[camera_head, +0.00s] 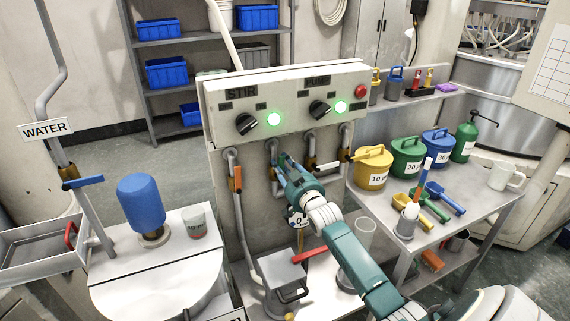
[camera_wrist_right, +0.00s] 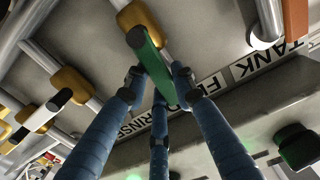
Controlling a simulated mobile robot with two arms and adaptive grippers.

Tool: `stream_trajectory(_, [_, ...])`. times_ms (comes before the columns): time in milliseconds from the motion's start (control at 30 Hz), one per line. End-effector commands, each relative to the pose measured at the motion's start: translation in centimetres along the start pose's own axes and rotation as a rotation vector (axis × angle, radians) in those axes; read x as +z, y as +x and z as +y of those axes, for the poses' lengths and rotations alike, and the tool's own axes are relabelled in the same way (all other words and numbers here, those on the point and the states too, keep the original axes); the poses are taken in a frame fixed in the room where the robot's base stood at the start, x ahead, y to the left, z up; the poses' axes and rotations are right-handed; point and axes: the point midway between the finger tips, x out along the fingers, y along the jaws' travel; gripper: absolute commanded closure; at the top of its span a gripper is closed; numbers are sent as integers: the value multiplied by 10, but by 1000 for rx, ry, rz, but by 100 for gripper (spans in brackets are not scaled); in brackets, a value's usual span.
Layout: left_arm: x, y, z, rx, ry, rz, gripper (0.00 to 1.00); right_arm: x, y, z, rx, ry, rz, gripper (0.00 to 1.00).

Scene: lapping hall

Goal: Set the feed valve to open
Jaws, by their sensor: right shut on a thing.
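The feed valve shows in the right wrist view as a green lever (camera_wrist_right: 153,62) on a yellow valve body (camera_wrist_right: 152,28), beside the partly covered FEED label (camera_wrist_right: 205,88). My right gripper (camera_wrist_right: 158,78) has its blue fingers closed around the green lever. In the head view my right gripper (camera_head: 287,166) is at the middle pipe below the control panel (camera_head: 290,97). It hides most of the valve there, so I cannot tell the lever's exact angle. My left gripper is in neither view.
Neighbouring valves have an orange lever (camera_head: 236,178) and a pale lever (camera_head: 331,160) close on either side. A red lever (camera_head: 310,253) is lower down. A table (camera_head: 392,222) at right holds coloured canisters and scoops.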

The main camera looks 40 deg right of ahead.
Motion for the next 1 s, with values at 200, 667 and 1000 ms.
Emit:
stream_trajectory(200, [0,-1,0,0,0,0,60,3,-1,-2,0,-32,-6,100])
stream_trajectory(667, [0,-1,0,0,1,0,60,4,-1,-2,0,-33,-7,59])
stream_trajectory(1000, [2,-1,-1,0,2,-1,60,2,-2,-2,0,-32,-3,54])
